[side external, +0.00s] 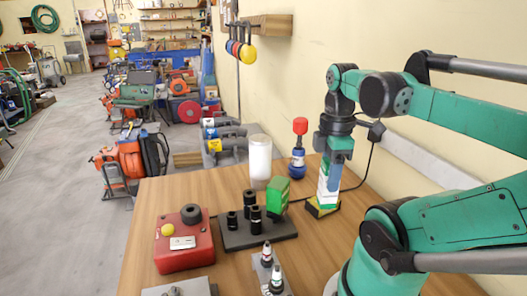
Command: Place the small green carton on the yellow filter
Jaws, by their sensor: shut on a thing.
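The small green carton (326,187), white with green bands, is upright in my gripper (333,168). My gripper points down and is shut on the carton's upper part. The yellow filter (320,210), yellow with black parts, is on the wooden table directly below the carton. The carton's lower end appears at the top of the filter; I cannot tell whether it touches or hangs just above. The carton and gripper hide part of the filter.
A larger green box (277,197) stands left of the filter, by a dark plate (262,238) with black cylinders. A white cylinder (259,160) and a blue bottle with red top (298,163) stand behind. A red box (184,242) is at left. Wall lies close behind.

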